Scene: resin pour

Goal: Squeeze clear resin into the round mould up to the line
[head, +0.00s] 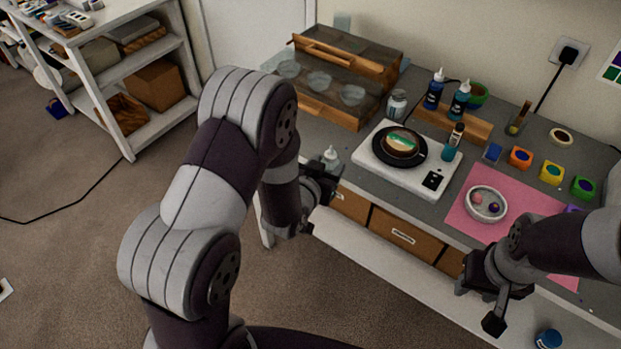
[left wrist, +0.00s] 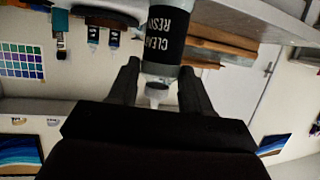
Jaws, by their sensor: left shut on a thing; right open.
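The clear resin bottle (left wrist: 168,62), with a black label, is between the fingers of my left gripper (left wrist: 158,92) in the left wrist view. In the head view my left gripper (head: 322,188) is at the bench's front left edge, shut on the bottle, whose pale nozzle (head: 331,153) points up. The round mould (head: 402,143) appears to be the round piece with a coloured inside on a black disc; its fill line is too small to tell. It is right of the left gripper and apart from it. My right gripper (head: 482,303) is open and empty before the bench.
The disc sits on a white device (head: 373,157). Blue bottles (head: 435,88), a dark-capped bottle (head: 449,150) and a jar (head: 396,104) stand close by. A wooden case (head: 320,105) is behind left. A pink mat (head: 530,204) bears a white dish (head: 471,209). Coloured pots (head: 520,157) are at right.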

